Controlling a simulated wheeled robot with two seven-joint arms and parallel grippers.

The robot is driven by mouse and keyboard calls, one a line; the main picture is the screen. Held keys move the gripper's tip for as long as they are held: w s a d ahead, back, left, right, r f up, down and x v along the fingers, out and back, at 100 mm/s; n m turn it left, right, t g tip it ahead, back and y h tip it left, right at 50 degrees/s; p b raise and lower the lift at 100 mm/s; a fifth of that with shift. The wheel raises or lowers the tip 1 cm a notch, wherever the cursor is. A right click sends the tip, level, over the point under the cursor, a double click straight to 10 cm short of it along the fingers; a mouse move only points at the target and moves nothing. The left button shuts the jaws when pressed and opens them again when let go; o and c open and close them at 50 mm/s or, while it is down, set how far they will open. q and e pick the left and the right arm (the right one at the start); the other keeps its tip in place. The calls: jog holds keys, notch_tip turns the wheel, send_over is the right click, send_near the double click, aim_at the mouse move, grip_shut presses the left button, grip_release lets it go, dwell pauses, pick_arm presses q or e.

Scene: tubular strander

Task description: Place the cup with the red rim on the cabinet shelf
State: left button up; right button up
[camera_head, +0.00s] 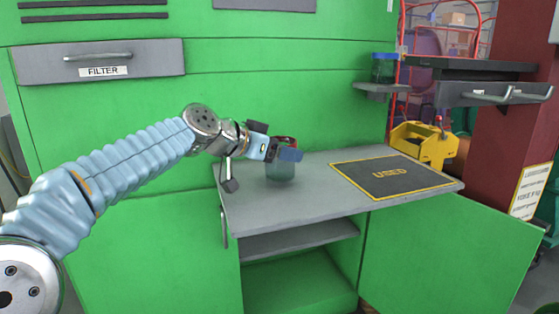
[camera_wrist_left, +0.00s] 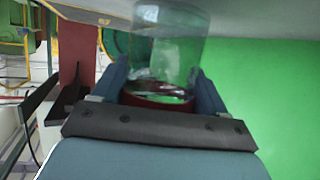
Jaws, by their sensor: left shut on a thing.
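The clear cup (camera_head: 281,172) with the red rim is at the left part of the grey counter. The cabinet shelf (camera_head: 300,238) is a grey board inside the open green cabinet below the counter. My right gripper is not in view.
The counter (camera_head: 310,205) is otherwise clear apart from a black "USED" mat (camera_head: 390,178). A blue-topped cup (camera_head: 384,68) stands on a small wall shelf (camera_head: 382,90). A yellow holder (camera_head: 424,145) is behind the mat. A green door (camera_head: 445,255) stands open at right.

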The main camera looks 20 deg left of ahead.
pick_arm(q)
jog(key=shift+f, duration=0.65)
jog(key=shift+s, duration=0.1)
jog(key=shift+f+b, duration=0.2)
jog(key=shift+b, duration=0.1)
jog(key=o, duration=1)
jog(key=shift+o, duration=0.2)
jog(key=shift+r, duration=0.1)
jog(key=shift+r+p, duration=0.1)
jog(key=shift+p, duration=0.2)
jog(key=shift+s+a+r, duration=0.1)
jog(key=shift+s+r, duration=0.05)
jog(key=v, duration=1.1)
jog(key=shift+s+b, duration=0.2)
jog(key=shift+b, duration=0.15)
jog(key=shift+a, duration=0.1)
